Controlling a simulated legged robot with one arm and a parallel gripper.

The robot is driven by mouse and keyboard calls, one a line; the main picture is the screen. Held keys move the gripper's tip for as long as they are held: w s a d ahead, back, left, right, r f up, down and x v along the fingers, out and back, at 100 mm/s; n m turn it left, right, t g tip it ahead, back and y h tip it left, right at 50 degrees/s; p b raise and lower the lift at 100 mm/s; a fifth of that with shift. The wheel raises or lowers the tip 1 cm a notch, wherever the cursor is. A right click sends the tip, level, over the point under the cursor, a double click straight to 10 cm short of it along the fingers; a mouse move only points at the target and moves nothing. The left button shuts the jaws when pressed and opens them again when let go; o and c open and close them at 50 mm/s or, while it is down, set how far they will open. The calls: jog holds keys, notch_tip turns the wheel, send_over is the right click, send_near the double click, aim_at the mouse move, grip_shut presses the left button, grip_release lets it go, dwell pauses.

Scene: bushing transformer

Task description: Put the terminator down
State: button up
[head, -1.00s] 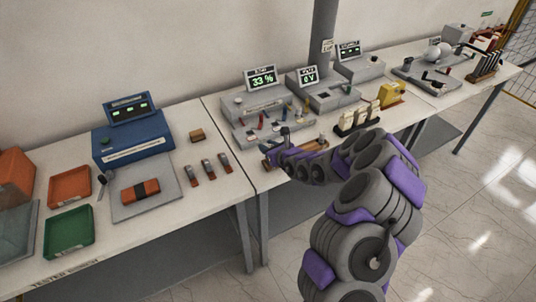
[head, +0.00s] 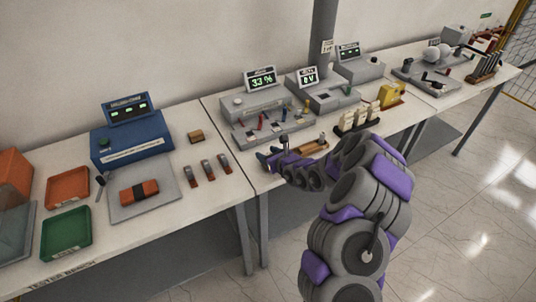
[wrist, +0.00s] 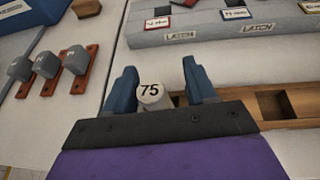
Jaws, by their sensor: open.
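A pale cylinder marked 75 (wrist: 150,98), which looks like the terminator, stands between the two blue fingers of my gripper (wrist: 159,72) in the wrist view. The fingers are open, with a gap visible at least on the right side of the cylinder. Its lower part is hidden behind my gripper's dark front edge. A wooden tray with square pockets (wrist: 292,104) lies just right of and behind it; I cannot tell whether the cylinder sits in a pocket. In the head view my gripper (head: 268,157) is low over the bench at the left end of the wooden tray (head: 314,148).
A grey panel with LATCH labels (wrist: 223,30) and sockets lies behind the tray. Several grey-and-red clips (head: 208,170) lie on the left bench, beside a blue meter (head: 131,143). A holder with pale blocks (head: 354,121) stands right of the tray.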

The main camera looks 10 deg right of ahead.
jog(key=p+v, duration=0.2)
jog(key=v, duration=0.9)
jog(key=s+a+r+n+g+y, duration=0.1)
jog(key=s+a+r+n+y, duration=0.15)
jog(key=a+r+n, duration=0.4)
jog(key=s+a+r+n+y, duration=0.2)
jog(key=a+r+n+y, duration=0.2)
jog(key=a+r, duration=0.5)
jog(key=s+a+r+n+g+y, duration=0.1)
jog(key=s+a+r+n+g, duration=0.25)
jog(key=s+n, duration=0.2)
jog(key=s+a+r+n+g+y, duration=0.2)
jog(key=s+a+r+n+g, duration=0.15)
jog(key=s, duration=0.35)
jog(key=s+f+n+g+h, duration=0.3)
jog(key=s+n+g+h, duration=0.45)
jog(key=s, duration=0.95)
jog(key=s+d+f+n+h, duration=0.1)
jog(key=s+d+n+h, duration=0.1)
jog(key=s+d, duration=0.3)
jog(key=s+d+f+n+t+h, duration=0.1)
jog(key=s+d+h, duration=0.4)
jog(key=d, duration=0.9)
jog(key=shift+s+n, duration=0.25)
jog(key=shift+n, duration=0.45)
